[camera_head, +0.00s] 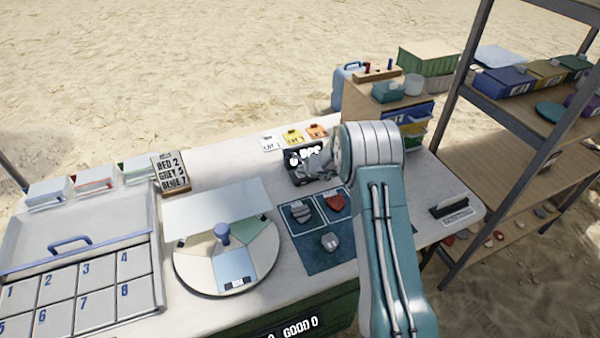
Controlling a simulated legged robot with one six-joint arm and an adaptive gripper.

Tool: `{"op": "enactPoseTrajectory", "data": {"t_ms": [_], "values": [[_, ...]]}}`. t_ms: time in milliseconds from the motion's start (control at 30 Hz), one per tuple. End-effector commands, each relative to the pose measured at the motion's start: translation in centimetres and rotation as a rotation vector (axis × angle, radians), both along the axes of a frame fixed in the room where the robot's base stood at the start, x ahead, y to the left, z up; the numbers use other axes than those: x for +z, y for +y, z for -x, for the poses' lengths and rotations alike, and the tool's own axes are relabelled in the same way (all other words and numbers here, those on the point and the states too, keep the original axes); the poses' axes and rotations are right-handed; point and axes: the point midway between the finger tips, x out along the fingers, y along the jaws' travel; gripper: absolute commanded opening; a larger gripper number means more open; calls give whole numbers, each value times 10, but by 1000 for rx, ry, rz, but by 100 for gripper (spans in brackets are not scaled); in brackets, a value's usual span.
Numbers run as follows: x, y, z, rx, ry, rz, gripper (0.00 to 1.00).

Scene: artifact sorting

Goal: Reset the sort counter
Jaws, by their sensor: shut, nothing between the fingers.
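A small black box with white markings (296,156) stands at the back of the white table, behind the blue mat. I cannot read its markings, and my gripper hides part of it. My gripper (314,166) is shut and empty at its right side; I cannot tell whether they touch. A dark sign (292,328) on the table's front edge reads "GOOD 0", its left part cut off or unclear.
A blue mat (312,262) holds several stones. Left are a round turntable (205,268) with a blue knob, a numbered tray (85,285) and a lettered block (171,173). Coloured cards (292,138) lie at the back. A shelf rack (510,118) stands right.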

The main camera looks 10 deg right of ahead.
Motion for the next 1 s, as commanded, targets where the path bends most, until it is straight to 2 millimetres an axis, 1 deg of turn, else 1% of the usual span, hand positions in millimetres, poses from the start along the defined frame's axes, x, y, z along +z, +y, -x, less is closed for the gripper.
{"op": "enactPoseTrajectory", "data": {"t_ms": [400,800,1000], "values": [[-1,0,0,0,1,1,0],[16,0,0,1,0,1,0],[17,0,0,-1,0,1,0]]}}
